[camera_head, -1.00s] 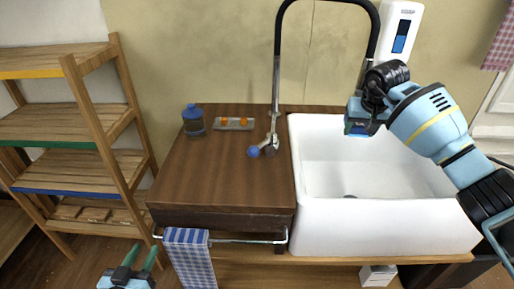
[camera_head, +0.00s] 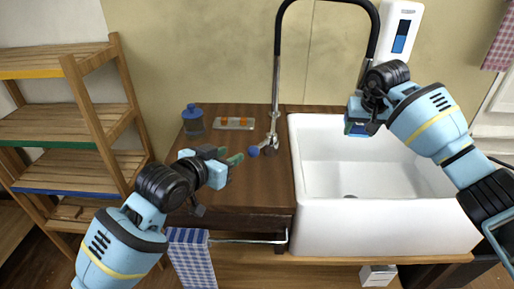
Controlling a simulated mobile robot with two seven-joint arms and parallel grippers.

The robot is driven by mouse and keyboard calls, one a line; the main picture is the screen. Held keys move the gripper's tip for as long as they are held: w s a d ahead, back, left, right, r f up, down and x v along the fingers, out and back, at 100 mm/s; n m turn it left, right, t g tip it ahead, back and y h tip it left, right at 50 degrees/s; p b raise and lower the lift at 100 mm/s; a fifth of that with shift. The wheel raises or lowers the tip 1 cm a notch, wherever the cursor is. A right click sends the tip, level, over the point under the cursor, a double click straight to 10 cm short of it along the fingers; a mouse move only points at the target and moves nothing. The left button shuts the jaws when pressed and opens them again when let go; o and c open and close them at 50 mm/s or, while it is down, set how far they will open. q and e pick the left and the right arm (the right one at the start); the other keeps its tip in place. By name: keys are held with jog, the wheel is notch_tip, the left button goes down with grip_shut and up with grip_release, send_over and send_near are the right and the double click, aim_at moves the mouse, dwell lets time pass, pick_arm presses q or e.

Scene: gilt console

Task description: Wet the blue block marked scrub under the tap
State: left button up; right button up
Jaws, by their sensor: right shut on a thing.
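My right gripper (camera_head: 358,121) is above the back of the white sink (camera_head: 430,215), under the tap's outlet side. It is shut on a small blue block (camera_head: 357,130), mostly hidden by the gripper; no marking is readable. The tap (camera_head: 277,60) is a tall black arch with a metal stem, standing left of the sink and curving over to the right. A blue knob (camera_head: 254,152) sits at its base. My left gripper (camera_head: 231,158) is over the wooden counter, left of the knob, its green fingers apart and empty. I cannot make out any water.
A blue-capped jar (camera_head: 193,120) and a tray with orange knobs (camera_head: 234,123) stand at the back of the counter (camera_head: 255,190). A checked towel (camera_head: 190,262) hangs on the front rail. A wooden shelf (camera_head: 75,110) stands left. A white dispenser (camera_head: 402,32) is on the wall.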

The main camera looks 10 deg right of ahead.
aim_at(252, 150)
pick_arm(q)
jog(key=shift+s+d+m+g, duration=0.3)
jog(key=shift+d+m+g, duration=0.15)
jog(key=shift+d, duration=0.25)
jog(key=shift+x, duration=6)
jog(key=shift+a, duration=0.1)
grip_shut()
